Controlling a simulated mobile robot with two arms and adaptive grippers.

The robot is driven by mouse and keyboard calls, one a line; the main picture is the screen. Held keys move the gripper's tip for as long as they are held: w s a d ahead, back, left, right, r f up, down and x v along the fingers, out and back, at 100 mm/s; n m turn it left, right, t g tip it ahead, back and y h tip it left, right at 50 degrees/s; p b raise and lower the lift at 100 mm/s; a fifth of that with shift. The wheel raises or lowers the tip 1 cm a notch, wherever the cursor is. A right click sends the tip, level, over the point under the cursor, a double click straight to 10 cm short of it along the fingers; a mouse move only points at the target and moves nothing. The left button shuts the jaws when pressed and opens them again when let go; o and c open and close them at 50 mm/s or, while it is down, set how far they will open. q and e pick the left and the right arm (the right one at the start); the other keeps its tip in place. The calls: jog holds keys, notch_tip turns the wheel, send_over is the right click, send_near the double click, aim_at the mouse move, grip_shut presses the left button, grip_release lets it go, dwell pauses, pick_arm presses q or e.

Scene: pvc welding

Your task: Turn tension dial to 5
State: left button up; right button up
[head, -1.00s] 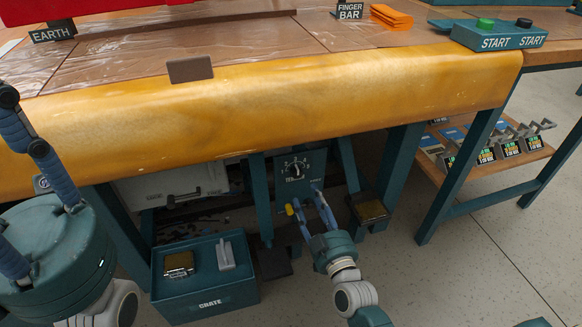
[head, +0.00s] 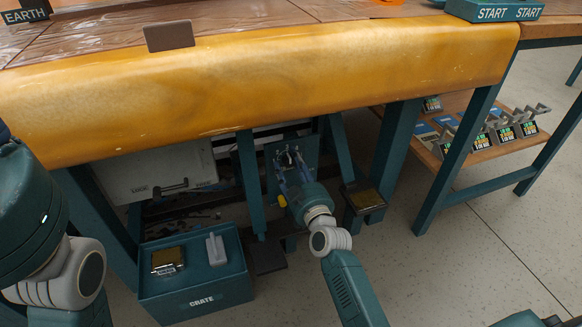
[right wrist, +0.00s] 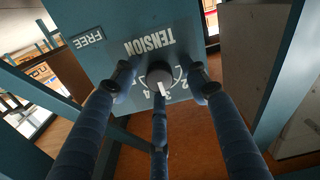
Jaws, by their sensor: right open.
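The tension dial (right wrist: 159,76) is a round dark knob with a white pointer, on a teal panel (right wrist: 110,45) marked TENSION and FREE. In the right wrist view the lettering is upside down and the pointer aims down the picture among partly hidden numbers. My right gripper (right wrist: 163,80) is open, its fingers spread around the dial; contact cannot be told. In the head view my right gripper (head: 287,168) is under the table at the panel, partly covering the dial. My left gripper (head: 30,200) shows only as its body at the left edge; its fingertips are out of view.
The yellow-covered table edge (head: 270,85) overhangs the panel. Teal legs (head: 247,185) stand beside it. A teal crate (head: 200,300) stands on the floor to the left, and a pedal (head: 363,197) is to the right. A wooden shelf (head: 465,150) holds several small devices.

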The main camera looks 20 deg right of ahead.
grip_shut()
